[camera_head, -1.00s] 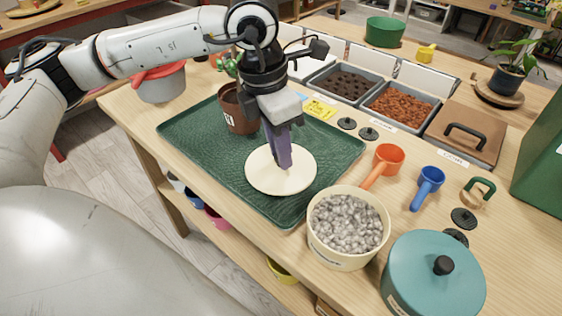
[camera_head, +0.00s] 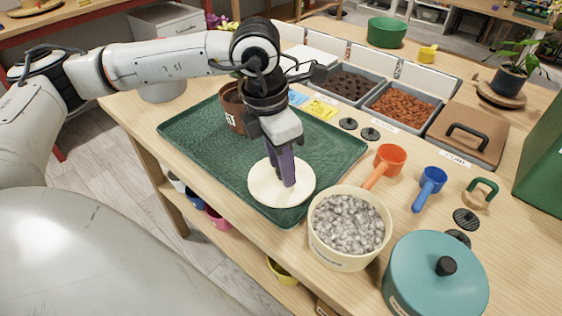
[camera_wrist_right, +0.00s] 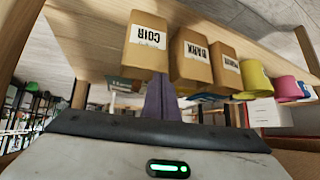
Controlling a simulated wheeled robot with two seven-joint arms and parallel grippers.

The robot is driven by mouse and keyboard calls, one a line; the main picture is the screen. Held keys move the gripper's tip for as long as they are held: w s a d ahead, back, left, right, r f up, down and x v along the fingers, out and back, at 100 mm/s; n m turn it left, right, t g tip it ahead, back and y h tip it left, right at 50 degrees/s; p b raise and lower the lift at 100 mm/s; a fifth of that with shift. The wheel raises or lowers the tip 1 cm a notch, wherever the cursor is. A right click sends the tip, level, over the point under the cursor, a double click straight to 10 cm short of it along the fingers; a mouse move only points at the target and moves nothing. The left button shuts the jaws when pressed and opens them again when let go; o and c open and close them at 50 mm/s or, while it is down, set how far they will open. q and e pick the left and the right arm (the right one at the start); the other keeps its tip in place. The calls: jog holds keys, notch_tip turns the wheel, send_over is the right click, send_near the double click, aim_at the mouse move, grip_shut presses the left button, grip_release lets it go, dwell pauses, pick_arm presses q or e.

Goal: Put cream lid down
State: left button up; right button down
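The cream lid (camera_head: 262,190) is a flat pale disc over the front right part of the green tray (camera_head: 208,160). My left gripper (camera_head: 287,183) points down at the middle of the lid, its purple fingers close together there. The lid has moved with the fingers, so they are shut on it; the grasped part is hidden between them. I cannot tell whether the lid touches the tray. The cream pot (camera_head: 318,245) stands open beside the tray, full of grey pebbles. My right gripper (camera_wrist_right: 159,98) shows in the right wrist view, fingers together and empty, below the shelf boxes.
A brown pot (camera_head: 232,108) stands on the tray behind my left gripper. An orange scoop (camera_head: 389,160), a blue scoop (camera_head: 430,183) and a teal lidded pot (camera_head: 430,275) lie to the right. Labelled boxes (camera_wrist_right: 146,42) are near my right gripper.

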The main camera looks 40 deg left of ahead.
aim_at(273, 181)
pick_arm(q)
jog(key=shift+r, duration=0.1)
notch_tip(273, 181, up, 12)
jog(key=s, duration=0.1)
jog(key=shift+s+a+p, duration=0.3)
jog(key=shift+a+p, duration=0.05)
jog(key=shift+p, duration=0.05)
dwell(0.4)
